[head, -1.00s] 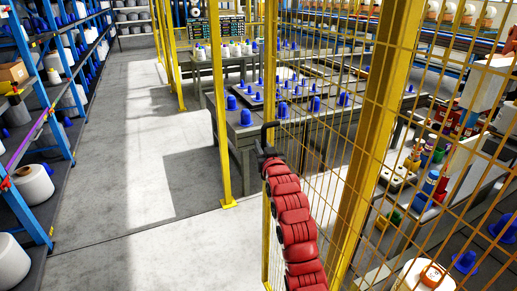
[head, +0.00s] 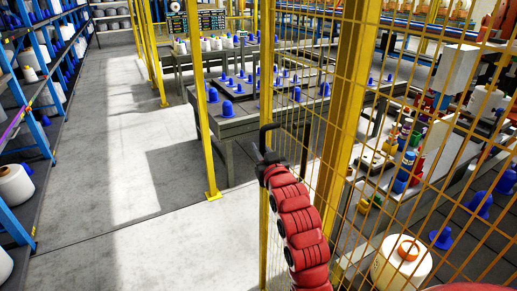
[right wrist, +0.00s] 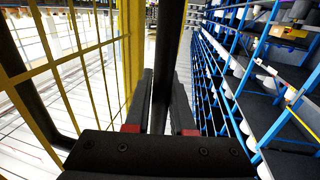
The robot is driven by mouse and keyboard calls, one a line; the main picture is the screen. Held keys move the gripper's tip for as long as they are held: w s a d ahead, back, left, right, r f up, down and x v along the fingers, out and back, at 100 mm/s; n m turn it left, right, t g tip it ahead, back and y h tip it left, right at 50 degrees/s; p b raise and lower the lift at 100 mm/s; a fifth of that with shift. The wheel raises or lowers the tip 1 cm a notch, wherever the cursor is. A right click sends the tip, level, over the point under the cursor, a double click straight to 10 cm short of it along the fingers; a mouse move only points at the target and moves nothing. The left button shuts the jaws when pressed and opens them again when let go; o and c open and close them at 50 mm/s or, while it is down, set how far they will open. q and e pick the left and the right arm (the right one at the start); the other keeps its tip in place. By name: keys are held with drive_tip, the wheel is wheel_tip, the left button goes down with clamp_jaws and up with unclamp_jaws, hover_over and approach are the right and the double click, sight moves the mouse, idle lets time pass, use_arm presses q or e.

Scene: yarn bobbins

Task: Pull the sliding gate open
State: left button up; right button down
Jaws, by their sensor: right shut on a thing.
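The sliding gate (head: 264,235) is a yellow frame with wire mesh, right of centre in the head view. Its black handle (head: 265,133) stands out from the frame's left edge. My right gripper (head: 268,163), on the red arm, is at the lower part of the handle. In the right wrist view, the dark handle bar (right wrist: 168,65) runs between the two fingers of my right gripper (right wrist: 162,100), which is shut on it. The gate mesh (right wrist: 85,60) is left of the fingers there. A gap shows between the gate's edge and the yellow post (head: 205,120). My left gripper is out of view.
Blue shelving (head: 40,110) with bobbins lines the left side. The grey floor (head: 120,190) between it and the fence is clear. Behind the fence are tables (head: 235,125) with blue cones and a large white bobbin (head: 392,268).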

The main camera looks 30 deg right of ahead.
drive_tip(key=c, duration=1.2)
unclamp_jaws()
drive_tip(key=shift+d+r, duration=0.1)
drive_tip(key=shift+r, duration=0.15)
drive_tip(key=o, duration=0.4)
drive_tip(key=shift+s+d, duration=0.1)
drive_tip(key=shift+s, duration=0.1)
drive_tip(key=shift+o, duration=0.2)
drive_tip(key=shift+f, duration=0.1)
drive_tip(key=shift+w, duration=0.1)
